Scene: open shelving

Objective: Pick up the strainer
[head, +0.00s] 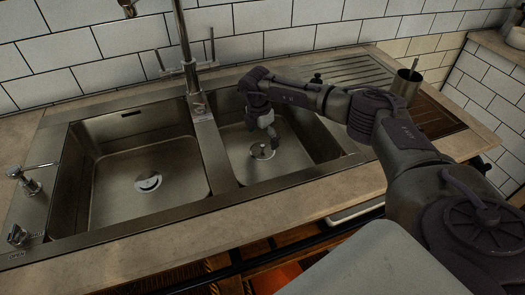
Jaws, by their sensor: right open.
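A small round metal strainer (261,152) sits at the drain in the floor of the right sink basin. My right gripper (274,142) points down into this basin, just above the strainer and a little to its right. Its jaws are open, and it looks empty. The fingertips are small and dark here, so I cannot tell whether they touch the strainer. My left gripper is not in view.
The left basin (110,185) is empty except for its round drain (148,183). A tall faucet (190,75) stands behind the divider. A metal cup (406,84) stands at the right, near the ribbed drainboard (345,70). Basin walls surround my right gripper.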

